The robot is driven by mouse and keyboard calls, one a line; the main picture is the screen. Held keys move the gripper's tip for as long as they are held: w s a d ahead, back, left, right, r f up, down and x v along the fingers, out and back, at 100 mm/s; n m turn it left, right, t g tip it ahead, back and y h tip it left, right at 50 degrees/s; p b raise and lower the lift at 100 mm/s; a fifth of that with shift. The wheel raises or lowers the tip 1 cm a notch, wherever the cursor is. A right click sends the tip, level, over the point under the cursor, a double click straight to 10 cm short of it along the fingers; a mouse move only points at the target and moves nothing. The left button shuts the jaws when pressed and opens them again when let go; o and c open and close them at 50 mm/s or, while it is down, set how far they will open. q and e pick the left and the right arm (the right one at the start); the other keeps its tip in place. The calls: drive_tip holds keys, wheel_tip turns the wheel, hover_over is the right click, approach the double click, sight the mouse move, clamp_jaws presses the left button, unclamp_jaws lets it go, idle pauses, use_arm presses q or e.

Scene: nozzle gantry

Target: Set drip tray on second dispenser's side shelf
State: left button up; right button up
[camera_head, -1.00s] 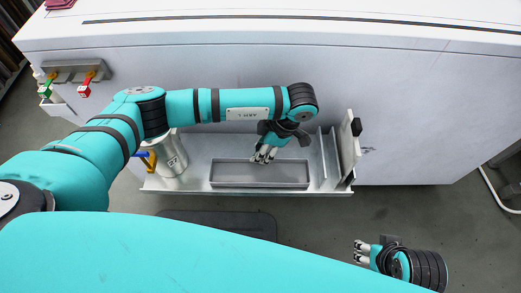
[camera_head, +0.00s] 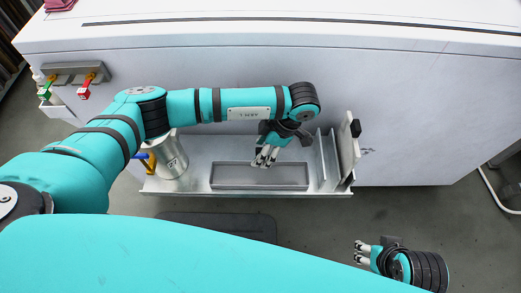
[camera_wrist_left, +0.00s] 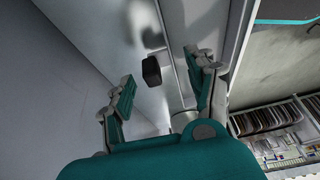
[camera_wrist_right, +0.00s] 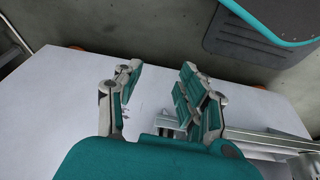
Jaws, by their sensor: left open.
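A shallow grey rectangular tray (camera_head: 230,186), which looks like the drip tray, lies on a metal shelf (camera_head: 200,150) fixed to the white cabinet's side. My left gripper (camera_head: 264,160) is open above the tray's back edge and hides part of it. In the left wrist view my left fingers (camera_wrist_left: 162,88) are spread with nothing held between them. My right gripper (camera_head: 362,252) is at the lower right, away from the shelf. The right wrist view shows its fingers (camera_wrist_right: 157,90) apart and empty. I cannot tell which dispenser this shelf belongs to.
A metal canister (camera_head: 171,157) stands at the shelf's left end. Upright plates (camera_head: 346,150) with a black knob (camera_head: 356,128) close its right end.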

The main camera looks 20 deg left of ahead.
use_arm(q)
drive_tip(key=p+v, duration=0.1)
drive_tip(key=v, duration=1)
use_arm(e)
drive_tip(key=x, duration=0.5)
drive_tip(key=shift+s+f, duration=0.2)
drive_tip(key=shift+f, duration=0.25)
